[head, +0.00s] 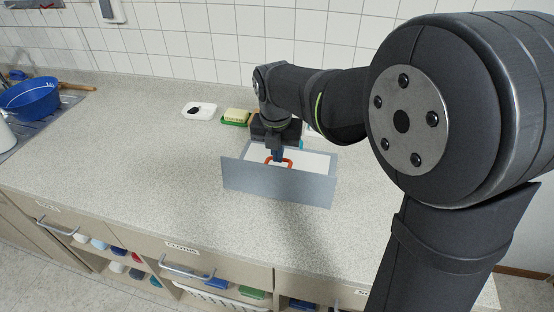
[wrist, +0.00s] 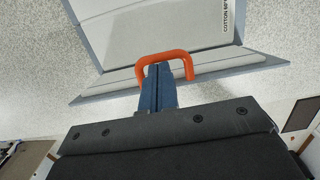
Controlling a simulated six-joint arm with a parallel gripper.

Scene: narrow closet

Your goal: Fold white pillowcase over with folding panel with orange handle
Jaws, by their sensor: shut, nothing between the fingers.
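The folding panel (head: 275,184) is grey and stands raised, nearly upright, at the near side of a grey board on the counter. It also shows in the wrist view (wrist: 207,75). Its orange handle (head: 289,162) is a loop, seen close up in the wrist view (wrist: 182,55). The white pillowcase (head: 316,160) lies flat behind the panel, partly hidden by it; it also shows in the wrist view (wrist: 150,27). My gripper (wrist: 159,70) is shut and empty, its fingertips within the outline of the handle loop; I cannot tell if they touch it. It also shows in the head view (head: 277,157).
A yellow block on a green tray (head: 235,117) and a white dish with something black (head: 199,111) stand behind left. A blue basin (head: 30,98) sits at the sink. The counter left of the board is clear. A tiled wall (head: 230,40) closes the back.

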